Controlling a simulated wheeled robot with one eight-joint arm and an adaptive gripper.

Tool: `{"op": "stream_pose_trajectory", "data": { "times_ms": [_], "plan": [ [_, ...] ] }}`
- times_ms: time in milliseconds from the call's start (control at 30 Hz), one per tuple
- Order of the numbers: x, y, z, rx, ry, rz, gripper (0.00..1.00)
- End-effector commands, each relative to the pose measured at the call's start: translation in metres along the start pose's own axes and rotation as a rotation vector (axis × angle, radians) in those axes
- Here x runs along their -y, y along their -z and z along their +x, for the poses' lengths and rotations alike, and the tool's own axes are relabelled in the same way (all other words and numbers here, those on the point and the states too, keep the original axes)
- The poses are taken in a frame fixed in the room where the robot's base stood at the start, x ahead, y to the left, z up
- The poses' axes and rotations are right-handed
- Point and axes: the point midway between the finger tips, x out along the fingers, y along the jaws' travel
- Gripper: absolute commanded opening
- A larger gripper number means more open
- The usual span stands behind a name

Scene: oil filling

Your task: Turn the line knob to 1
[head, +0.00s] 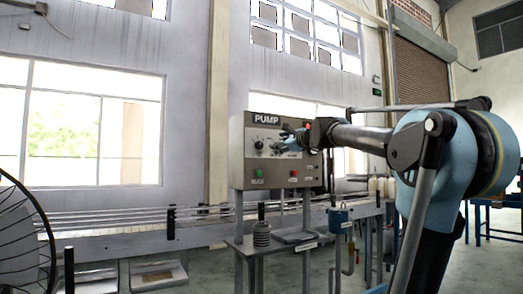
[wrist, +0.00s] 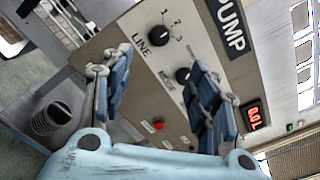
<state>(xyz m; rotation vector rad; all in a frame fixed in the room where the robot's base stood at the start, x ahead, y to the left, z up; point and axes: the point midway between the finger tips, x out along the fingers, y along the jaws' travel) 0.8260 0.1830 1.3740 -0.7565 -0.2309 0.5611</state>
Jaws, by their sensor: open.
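The grey pump panel (head: 244,176) stands upright on a stand in the head view. The black line knob (wrist: 159,35) is at the top of the wrist view, beside the word LINE, with the numbers 1, 2 and 3 around it. It also shows on the panel's left in the head view (head: 259,144). I cannot tell which number its pointer marks. My gripper (wrist: 158,88) is open and empty in front of the panel. Its blue fingers are spread, apart from the line knob. In the head view my gripper (head: 290,139) hides part of the panel's right side.
A second black knob (wrist: 183,75) is between my fingers in the wrist view, partly hidden by one finger. A red button (wrist: 157,125) and a lit red display (wrist: 252,115) are also on the panel. A grey coil (head: 262,235) stands on the shelf below.

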Motion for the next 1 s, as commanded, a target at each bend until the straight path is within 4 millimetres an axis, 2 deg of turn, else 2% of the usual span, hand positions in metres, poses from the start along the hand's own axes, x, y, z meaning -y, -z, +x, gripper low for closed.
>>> {"op": "stream_pose_trajectory", "data": {
  "times_ms": [700, 1000],
  "plan": [
    [-0.002, -0.001, 0.107, 0.002, -0.004, -0.005, 0.54],
    [-0.002, -0.001, 0.147, 0.001, -0.003, -0.005, 0.54]
  ]
}}
